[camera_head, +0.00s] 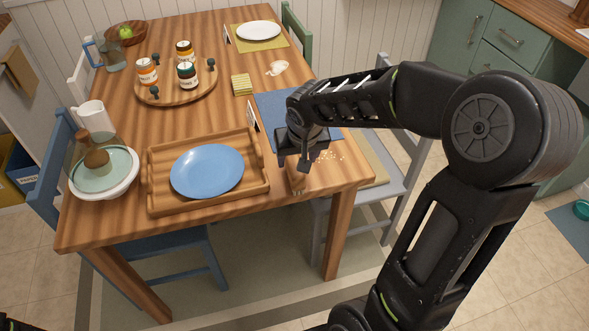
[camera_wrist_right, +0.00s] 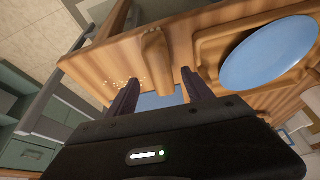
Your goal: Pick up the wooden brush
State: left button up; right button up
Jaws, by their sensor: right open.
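The wooden brush (camera_head: 297,181) lies near the table's front right corner, partly hidden by my right gripper (camera_head: 303,161). In the right wrist view the brush (camera_wrist_right: 155,60) lies on the table, beyond and between the two fingers. My right gripper (camera_wrist_right: 160,90) is open, with nothing between its fingers. It is above the table, close to the brush. I cannot tell whether it touches it. My left gripper is not in view.
A wooden tray (camera_head: 154,187) with a blue plate (camera_head: 206,170) stands left of the brush. Crumbs (camera_head: 331,156) lie to its right, near a blue placemat (camera_head: 270,108). A grey chair (camera_head: 389,194) stands at the table's right side.

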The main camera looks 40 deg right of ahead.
jog(key=shift+x, duration=1)
jog(key=shift+x, duration=2.65)
jog(key=shift+a, duration=0.1)
jog(key=shift+w+f+b, duration=0.1)
jog(key=shift+f+b, duration=0.1)
jog(key=shift+b, duration=0.25)
jog(key=shift+c, duration=0.2)
grip_shut()
